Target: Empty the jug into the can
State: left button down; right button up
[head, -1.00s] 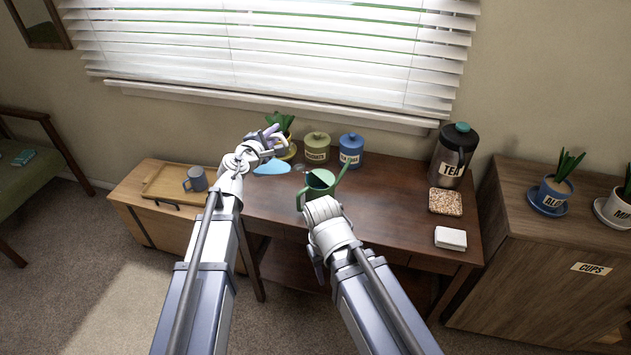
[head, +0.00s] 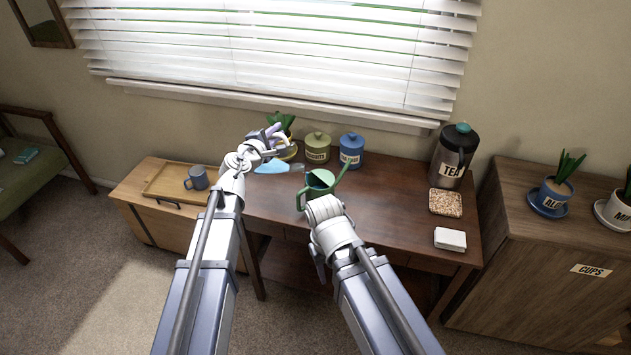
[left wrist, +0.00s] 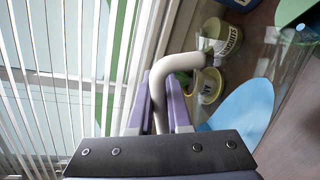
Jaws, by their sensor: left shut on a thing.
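My left gripper (head: 279,138) is shut on the pale curved handle of the jug (left wrist: 180,62), as the left wrist view shows. The jug is clear and tilted well over, with light blue liquid (head: 272,166) lying in it; the liquid also shows in the left wrist view (left wrist: 245,112). The jug's mouth end points right, toward the can. The green can (head: 302,199) stands on the desk with its spout toward the back right. Some blue shows inside its opening. My right arm covers the can's near side, and my right gripper is not visible.
A green canister (head: 317,148), a blue canister (head: 351,150) and a potted plant (head: 284,127) stand behind the jug. A tea flask (head: 452,155), a speckled square (head: 445,202) and a white block (head: 450,239) are at the right. The desk's middle right is clear.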

pick_arm(q)
jog(key=shift+d+r+m, duration=0.25)
jog(key=shift+m, duration=0.05)
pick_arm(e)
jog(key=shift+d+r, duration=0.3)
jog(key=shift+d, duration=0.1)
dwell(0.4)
